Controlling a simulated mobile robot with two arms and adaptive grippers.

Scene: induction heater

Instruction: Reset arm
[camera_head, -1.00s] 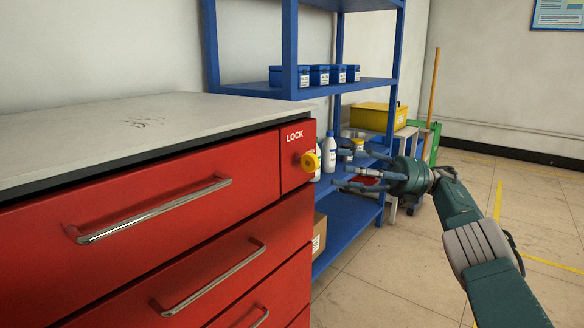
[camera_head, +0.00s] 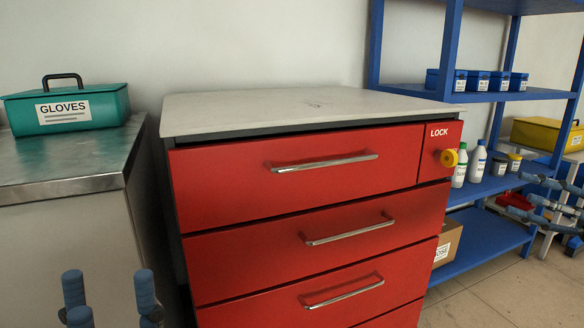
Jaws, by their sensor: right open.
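My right gripper (camera_head: 535,198) is at the right edge in the head view, partly cut off. Its blue-grey fingers are spread and empty, pointing left in front of the blue shelf. My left gripper (camera_head: 110,290) is at the bottom left corner, with only its blue-grey fingers showing. They stand upright and apart with nothing between them. The red drawer cabinet (camera_head: 240,200) stands between the two grippers, its visible drawers closed.
A steel counter (camera_head: 70,160) at the left bears a green GLOVES box (camera_head: 66,106). The blue shelf (camera_head: 480,230) at the right holds bottles (camera_head: 477,161), small blue boxes (camera_head: 478,81) and a cardboard box (camera_head: 447,242). A yellow box (camera_head: 541,134) stands behind. The cabinet top (camera_head: 260,112) is clear.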

